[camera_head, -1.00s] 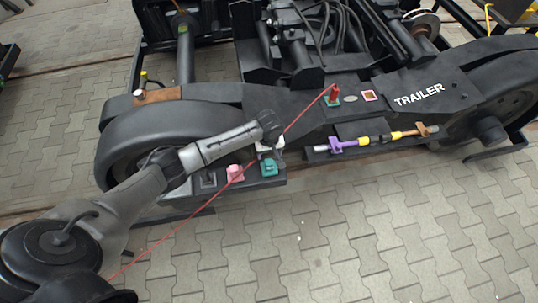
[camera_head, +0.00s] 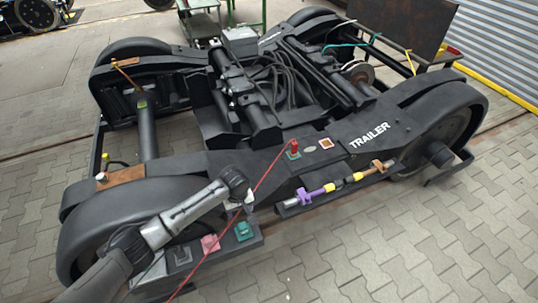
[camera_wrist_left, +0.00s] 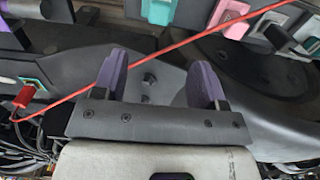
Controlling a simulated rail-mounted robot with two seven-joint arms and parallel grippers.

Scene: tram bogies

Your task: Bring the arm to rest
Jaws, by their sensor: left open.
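My left arm reaches in from the lower left of the head view. Its left gripper (camera_head: 248,203) is small there, above the near side of the bogie (camera_head: 400,108), close to the teal block (camera_head: 244,230). In the left wrist view, the gripper's two purple fingers (camera_wrist_left: 160,80) stand apart with nothing between them. Dark bogie surface with bolt heads shows behind them. A thin red line (camera_head: 272,172) runs from the red plug (camera_head: 294,148) past the gripper to the lower left. It also crosses the left wrist view (camera_wrist_left: 160,58). My right gripper is out of sight.
Pink (camera_head: 210,243) and dark blocks sit beside the teal one on a low ledge. A rod with a purple clamp (camera_head: 304,196) lies along the bogie's side. The paved floor (camera_head: 400,245) at lower right is clear. A green-legged stand (camera_head: 220,18) is behind.

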